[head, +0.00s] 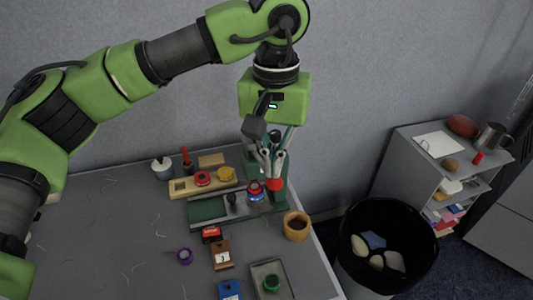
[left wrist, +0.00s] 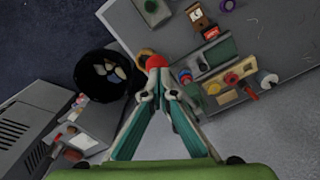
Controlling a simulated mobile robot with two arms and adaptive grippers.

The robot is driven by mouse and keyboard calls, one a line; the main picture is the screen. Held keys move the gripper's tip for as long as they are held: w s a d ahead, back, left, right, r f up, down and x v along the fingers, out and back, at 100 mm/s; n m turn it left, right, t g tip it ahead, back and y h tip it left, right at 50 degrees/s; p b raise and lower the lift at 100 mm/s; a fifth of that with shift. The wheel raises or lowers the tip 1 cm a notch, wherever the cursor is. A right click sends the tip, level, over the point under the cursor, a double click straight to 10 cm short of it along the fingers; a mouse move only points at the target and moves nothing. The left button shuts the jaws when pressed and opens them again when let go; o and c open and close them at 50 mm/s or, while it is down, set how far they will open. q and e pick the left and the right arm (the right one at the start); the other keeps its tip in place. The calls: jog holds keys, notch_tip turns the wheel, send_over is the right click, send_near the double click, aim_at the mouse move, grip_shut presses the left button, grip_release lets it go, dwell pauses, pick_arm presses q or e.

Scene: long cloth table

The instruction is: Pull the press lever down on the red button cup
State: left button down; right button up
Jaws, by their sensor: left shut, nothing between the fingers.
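The press (head: 252,165) is a green stand near the table's back right edge. Its lever ends in a red ball knob (head: 275,184), which also shows in the left wrist view (left wrist: 156,62). The red button cup (head: 255,191), dark blue below with a red top, stands just left of the knob; it also shows in the left wrist view (left wrist: 185,77). My left gripper (head: 272,170) points down with its fingers shut and empty. Its tips are right at the knob; I cannot tell whether they touch. The gripper and arm hide part of the press. My right gripper is not in view.
A wooden rack (head: 182,188) with red and yellow pieces lies left of the press. A grey rail with a green pad (head: 206,208) lies in front. An orange-brown cup (head: 296,226) stands near the right edge. A black bin (head: 348,222) stands beyond the table.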

pick_arm(q)
jog(key=shift+w+a+r+p, duration=0.1)
jog(key=shift+w+r+p, duration=0.05)
jog(key=shift+r+p, duration=0.95)
jog(key=shift+w+r+p, duration=0.1)
jog(key=shift+r+p, duration=0.55)
jog(key=shift+r, duration=0.75)
jog(key=shift+f, duration=0.1)
